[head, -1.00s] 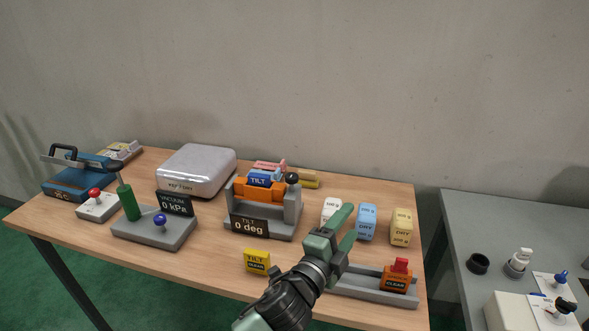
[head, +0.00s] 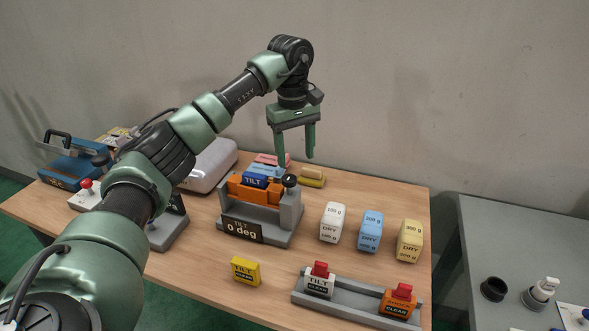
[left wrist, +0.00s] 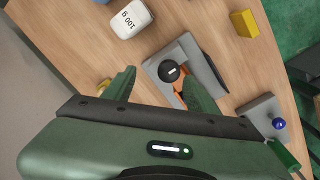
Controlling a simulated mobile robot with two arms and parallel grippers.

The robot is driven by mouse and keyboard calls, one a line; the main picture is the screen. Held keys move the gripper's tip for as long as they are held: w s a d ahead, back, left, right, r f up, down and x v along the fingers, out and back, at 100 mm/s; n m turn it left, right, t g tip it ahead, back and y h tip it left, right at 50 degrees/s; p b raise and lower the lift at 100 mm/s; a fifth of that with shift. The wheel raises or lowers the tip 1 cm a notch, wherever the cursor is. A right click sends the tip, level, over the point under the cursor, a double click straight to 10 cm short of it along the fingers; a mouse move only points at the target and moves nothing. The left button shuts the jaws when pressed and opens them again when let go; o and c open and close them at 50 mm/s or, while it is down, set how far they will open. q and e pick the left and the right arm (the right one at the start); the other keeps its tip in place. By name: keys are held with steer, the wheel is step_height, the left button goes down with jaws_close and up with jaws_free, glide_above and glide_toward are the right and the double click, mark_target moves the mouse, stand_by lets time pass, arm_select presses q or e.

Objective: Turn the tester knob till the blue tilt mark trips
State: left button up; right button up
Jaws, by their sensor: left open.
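The tilt tester (head: 262,226) is a grey cradle on the wooden table with an orange holder. A blue TILT mark (head: 254,180) sits in the holder, and the display (head: 242,229) reads 0 deg. Its black knob (head: 290,181) is on the right side; it also shows in the left wrist view (left wrist: 168,71). My left gripper (head: 296,158) points down, open and empty, above and behind the knob. In the left wrist view the knob lies beyond the gap between the fingers, and no contact shows. My right gripper is not in view.
White (head: 332,223), blue (head: 370,231) and yellow (head: 409,241) weights stand right of the tester. A yellow TILT block (head: 245,270) is in front. A grey tray (head: 343,299) holds two red-topped blocks. My left arm hides part of the table's left side.

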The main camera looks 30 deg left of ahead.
mark_target(289, 177)
arm_select(q)
steer(key=shift+s+a+r+y, duration=0.25)
steer(key=shift+s+a+y, duration=0.05)
steer(key=shift+a, duration=0.4)
steer(key=shift+s+a+f, duration=0.1)
steer(key=shift+f, duration=0.15)
step_height(289, 177, down, 6)
steer(key=shift+f+p, duration=0.1)
steer(key=shift+p, duration=1.1)
steer(key=shift+f, duration=0.3)
jaws_close()
